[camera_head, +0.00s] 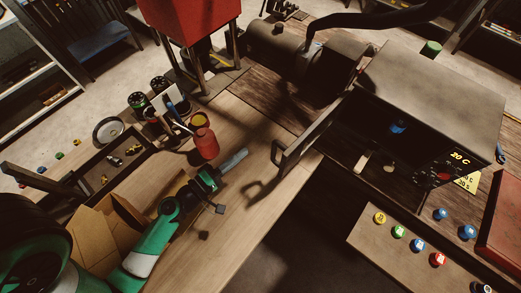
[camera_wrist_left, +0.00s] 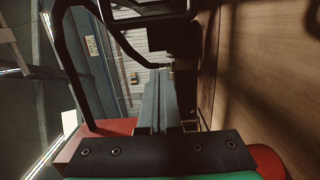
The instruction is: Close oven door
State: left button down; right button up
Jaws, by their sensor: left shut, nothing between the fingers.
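The oven (camera_head: 430,85) is a grey box at the right of the head view, with a "20 C" display and a dark open front. Its door (camera_head: 335,105) stands open, swung out to the left and seen nearly edge-on. The black handle (camera_head: 283,152) is at its outer end. My left gripper (camera_head: 238,160) is shut and empty, just left of the handle and apart from it in the head view. In the left wrist view the closed fingers (camera_wrist_left: 158,105) point forward, with dark bars beyond them that look like the handle. My right gripper is not in view.
A parts tray (camera_head: 122,165) and an open cardboard box (camera_head: 97,235) lie to the left. Coloured knobs (camera_head: 399,232) sit on a panel below the oven.

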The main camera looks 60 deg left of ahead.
pick_arm(q)
jog(key=w+d, duration=0.3)
jog(key=w, duration=0.2)
jog(key=shift+w+p, duration=0.2)
jog(key=shift+p, duration=0.2)
jog(key=shift+d, duration=0.1)
